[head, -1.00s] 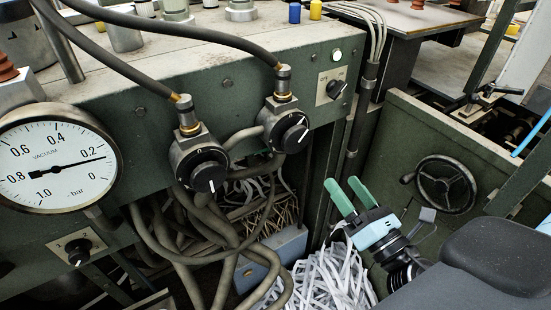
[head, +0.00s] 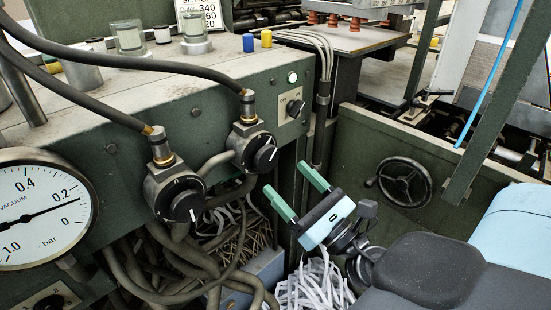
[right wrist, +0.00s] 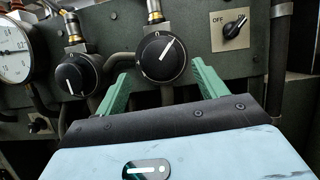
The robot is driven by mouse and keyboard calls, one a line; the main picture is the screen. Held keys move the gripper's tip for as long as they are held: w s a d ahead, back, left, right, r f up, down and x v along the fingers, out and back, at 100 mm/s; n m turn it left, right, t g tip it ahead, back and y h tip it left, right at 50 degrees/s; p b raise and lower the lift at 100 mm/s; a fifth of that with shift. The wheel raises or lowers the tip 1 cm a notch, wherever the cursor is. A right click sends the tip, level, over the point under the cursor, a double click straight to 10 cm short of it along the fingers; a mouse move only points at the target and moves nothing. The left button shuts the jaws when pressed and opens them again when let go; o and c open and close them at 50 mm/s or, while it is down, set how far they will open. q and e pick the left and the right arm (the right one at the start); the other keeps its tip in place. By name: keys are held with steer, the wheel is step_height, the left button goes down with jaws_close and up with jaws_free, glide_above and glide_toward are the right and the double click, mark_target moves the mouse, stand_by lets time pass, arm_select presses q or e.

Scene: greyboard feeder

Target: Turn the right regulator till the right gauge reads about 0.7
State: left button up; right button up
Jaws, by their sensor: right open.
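The right regulator (head: 263,153) has a black knob with a white line pointing up and to the right. It also shows in the right wrist view (right wrist: 160,58). The left regulator (head: 184,198) is beside it, its white line pointing down. One vacuum gauge (head: 38,208) shows at the left edge, its needle between 0 and 0.2; I cannot tell whether it is the right gauge. My right gripper (head: 288,178) is open and empty, with green fingers in front of and below the right regulator. In the right wrist view the fingers lie either side of the knob, apart from it. My left gripper is out of view.
Hoses run from the regulators across the panel (head: 205,125) and hang below it. A small switch (head: 294,107) is right of the right regulator. White paper strips (head: 315,285) lie below my gripper. A handwheel (head: 404,182) is on the green wall at right.

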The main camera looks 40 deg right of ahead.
mark_target(269, 160)
steer(key=p+x, duration=0.1)
steer(key=x, duration=0.1)
steer(key=p+x, duration=0.1)
steer(key=x, duration=0.1)
steer(key=shift+s+r, duration=0.1)
steer(key=shift+r, duration=0.15)
steer(key=shift+w+a+r, duration=0.1)
steer(key=shift+w, duration=0.65)
